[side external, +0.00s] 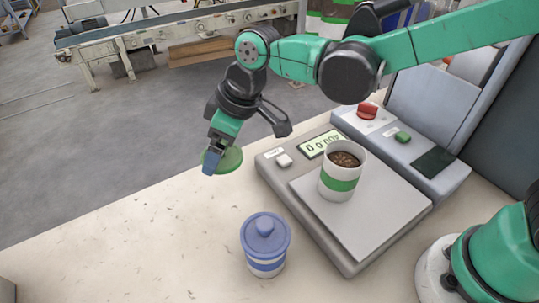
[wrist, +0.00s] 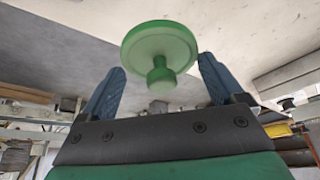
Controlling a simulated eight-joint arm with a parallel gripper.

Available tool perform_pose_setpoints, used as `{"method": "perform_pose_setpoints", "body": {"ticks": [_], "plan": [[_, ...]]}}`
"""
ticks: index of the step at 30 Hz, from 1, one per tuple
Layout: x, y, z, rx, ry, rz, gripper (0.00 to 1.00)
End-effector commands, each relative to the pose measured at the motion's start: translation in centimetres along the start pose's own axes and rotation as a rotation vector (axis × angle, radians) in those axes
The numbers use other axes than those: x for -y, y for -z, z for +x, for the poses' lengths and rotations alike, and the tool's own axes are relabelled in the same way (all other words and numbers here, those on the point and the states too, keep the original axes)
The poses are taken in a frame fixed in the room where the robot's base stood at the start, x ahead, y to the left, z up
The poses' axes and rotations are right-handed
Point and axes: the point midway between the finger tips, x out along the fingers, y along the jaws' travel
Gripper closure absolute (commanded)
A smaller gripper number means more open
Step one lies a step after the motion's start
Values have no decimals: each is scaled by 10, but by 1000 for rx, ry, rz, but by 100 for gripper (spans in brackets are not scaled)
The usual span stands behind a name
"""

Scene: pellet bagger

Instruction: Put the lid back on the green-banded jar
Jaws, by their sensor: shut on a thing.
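The green-banded jar (side external: 340,182) stands upright and open on the scale's plate in the side external view. It is white and holds brown pellets. My gripper (side external: 211,161) is left of the scale, above the table's far edge. It is shut on the round green lid (side external: 230,160), which also shows in the wrist view (wrist: 160,42). The lid's knob sits between the two blue fingers in the wrist view. The lid is in the air, apart from the jar. The jar does not show clearly in the wrist view.
A jar with a blue lid (side external: 266,235) stands on the table, in front of the scale (side external: 377,228). A control box (side external: 425,160) with red and green buttons is behind the scale. The table's left part (side external: 130,245) is clear. A conveyor (side external: 170,30) stands beyond.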

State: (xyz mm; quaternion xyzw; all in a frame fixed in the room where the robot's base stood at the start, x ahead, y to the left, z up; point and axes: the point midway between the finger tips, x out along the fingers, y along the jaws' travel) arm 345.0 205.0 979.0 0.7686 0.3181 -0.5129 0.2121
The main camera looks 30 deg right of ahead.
Motion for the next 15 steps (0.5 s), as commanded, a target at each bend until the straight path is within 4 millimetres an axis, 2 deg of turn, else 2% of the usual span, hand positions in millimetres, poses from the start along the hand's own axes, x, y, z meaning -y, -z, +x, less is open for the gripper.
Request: {"method": "perform_pose_setpoints", "body": {"ticks": [1, 6, 10, 15], "plan": [[0, 5, -13, 0, 0, 0, 60], [0, 21, -50, 1, 0, 0, 60], [0, 29, -72, 1, 0, 0, 60], [0, 36, -88, 1, -1, 1, 60]]}}
